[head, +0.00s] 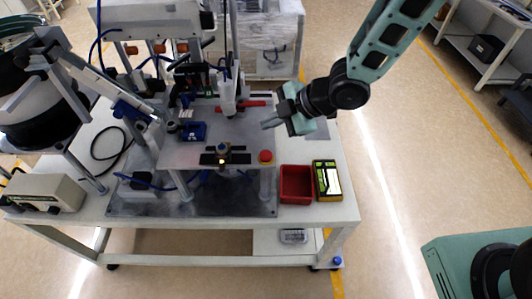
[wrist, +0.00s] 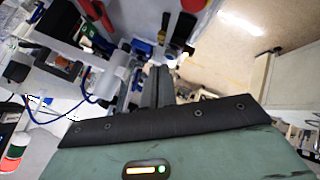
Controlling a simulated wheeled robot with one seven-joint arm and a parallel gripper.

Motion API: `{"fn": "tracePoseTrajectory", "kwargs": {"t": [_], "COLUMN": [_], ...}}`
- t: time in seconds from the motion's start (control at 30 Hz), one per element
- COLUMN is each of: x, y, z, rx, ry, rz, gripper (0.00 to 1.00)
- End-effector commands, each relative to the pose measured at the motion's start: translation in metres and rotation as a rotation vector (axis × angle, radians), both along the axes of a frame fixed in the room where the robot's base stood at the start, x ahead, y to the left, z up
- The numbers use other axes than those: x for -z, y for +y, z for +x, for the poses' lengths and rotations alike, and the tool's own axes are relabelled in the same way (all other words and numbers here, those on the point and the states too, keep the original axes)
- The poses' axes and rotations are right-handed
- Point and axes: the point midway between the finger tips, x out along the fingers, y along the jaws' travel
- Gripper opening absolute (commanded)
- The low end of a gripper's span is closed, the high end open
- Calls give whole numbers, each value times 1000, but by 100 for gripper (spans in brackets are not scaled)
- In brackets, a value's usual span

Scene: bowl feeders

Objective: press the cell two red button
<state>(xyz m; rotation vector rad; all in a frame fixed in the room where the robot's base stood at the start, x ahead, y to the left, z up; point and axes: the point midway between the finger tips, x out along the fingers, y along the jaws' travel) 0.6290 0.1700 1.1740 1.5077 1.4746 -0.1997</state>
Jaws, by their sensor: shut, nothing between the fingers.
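A red round button (head: 265,156) sits at the front right corner of the raised grey plate (head: 185,157) on the workbench. My gripper (head: 270,123) comes in from the right at the plate's right side, above and behind the button in the head view, apart from it. Its fingers are shut and empty; they also show in the wrist view (wrist: 157,88), pointing up the picture. A red part (wrist: 193,5) is cut off at the top of the wrist view; I cannot tell whether it is the button. No cell label is readable.
A red bin (head: 296,184) and a yellow-black device (head: 327,181) stand at the bench's right front. A black block with a small round knob (head: 223,156) is left of the button. Feeder machinery (head: 150,30) fills the back and left.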

Motion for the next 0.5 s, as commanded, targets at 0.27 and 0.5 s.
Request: {"fn": "tracePoseTrajectory", "kwargs": {"t": [0.27, 0.5], "x": [32, 66], "y": [0, 0], "z": [0, 0], "rx": [2, 1], "ry": [1, 1], "rz": [0, -1], "gripper": [0, 0]}}
